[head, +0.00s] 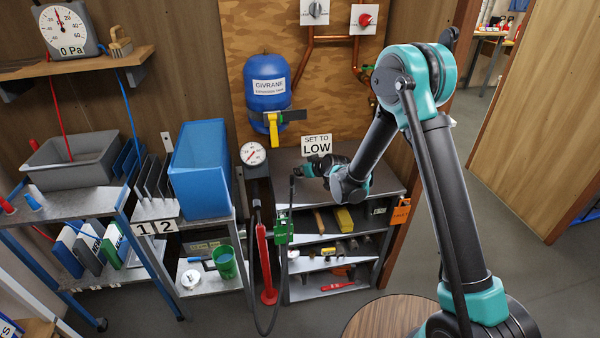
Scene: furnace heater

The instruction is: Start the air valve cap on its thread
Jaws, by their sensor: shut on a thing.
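My gripper (299,171) is at the end of my arm, pointing left above the front left of the grey bench. It is shut at the upper end of a thin black air hose (291,196). The fingertips are small and dark, so the exact grip is hard to see. The blue expansion tank (268,82) hangs on the wooden board, above and left of my gripper, apart from it. A yellow-handled part with a black bar (274,128) is at the tank's lower end. I cannot make out the air valve cap or its thread.
A red pump (266,262) with a round gauge (252,154) stands left of the bench. A green block (283,231) is at the hose. A "SET TO LOW" sign (317,145) stands behind my gripper. A blue bin (200,170) is left. The bench's right top (385,180) is clear.

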